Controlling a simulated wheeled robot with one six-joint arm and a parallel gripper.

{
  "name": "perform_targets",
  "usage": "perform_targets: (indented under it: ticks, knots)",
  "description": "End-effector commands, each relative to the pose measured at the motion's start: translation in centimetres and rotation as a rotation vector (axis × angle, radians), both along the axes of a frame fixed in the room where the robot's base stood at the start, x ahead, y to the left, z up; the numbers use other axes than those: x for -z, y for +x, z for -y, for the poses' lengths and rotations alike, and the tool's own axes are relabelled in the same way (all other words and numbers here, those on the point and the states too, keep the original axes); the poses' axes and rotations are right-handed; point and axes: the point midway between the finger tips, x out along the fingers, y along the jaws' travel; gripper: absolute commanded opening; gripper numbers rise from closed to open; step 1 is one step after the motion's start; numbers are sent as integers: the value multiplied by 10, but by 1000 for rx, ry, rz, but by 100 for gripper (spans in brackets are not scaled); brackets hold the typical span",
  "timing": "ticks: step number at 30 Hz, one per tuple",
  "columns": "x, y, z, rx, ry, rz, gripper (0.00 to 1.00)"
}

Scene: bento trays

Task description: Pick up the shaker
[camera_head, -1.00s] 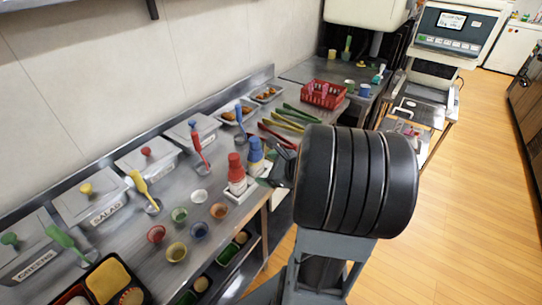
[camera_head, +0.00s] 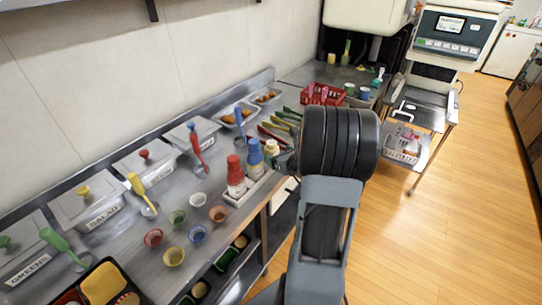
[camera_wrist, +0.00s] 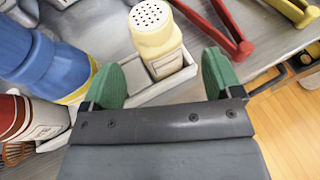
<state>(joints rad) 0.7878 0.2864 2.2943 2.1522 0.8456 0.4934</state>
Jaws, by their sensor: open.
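The shaker (camera_wrist: 158,40) has a cream-yellow body and a pale top with holes. It stands upright in a white holder (camera_wrist: 132,80) in the wrist view. In the head view the shaker (camera_head: 272,149) is at the right end of a row, beside a red-capped bottle (camera_head: 235,172) and a blue-capped bottle (camera_head: 255,155). My gripper (camera_wrist: 164,80) is open, with green fingertips on either side of the shaker's near side and a gap to each. In the head view my gripper (camera_head: 287,160) is at the shaker's right, partly hidden by my wrist.
Red tongs (camera_wrist: 218,28) lie close beyond the right fingertip. The blue bottle (camera_wrist: 38,55) stands close to the left fingertip. Small coloured cups and lidded containers (camera_head: 95,200) fill the counter at left. A red basket (camera_head: 322,95) stands farther back.

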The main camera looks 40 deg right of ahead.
Motion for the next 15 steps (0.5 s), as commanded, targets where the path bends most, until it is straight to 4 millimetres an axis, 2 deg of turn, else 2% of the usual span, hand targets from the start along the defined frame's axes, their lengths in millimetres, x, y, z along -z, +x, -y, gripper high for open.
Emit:
perform_targets:
  ticks: [9, 15]
  knots:
    - [12, 36, 0, -4, 0, -1, 85]
    - [17, 49, 1, -2, 0, 0, 85]
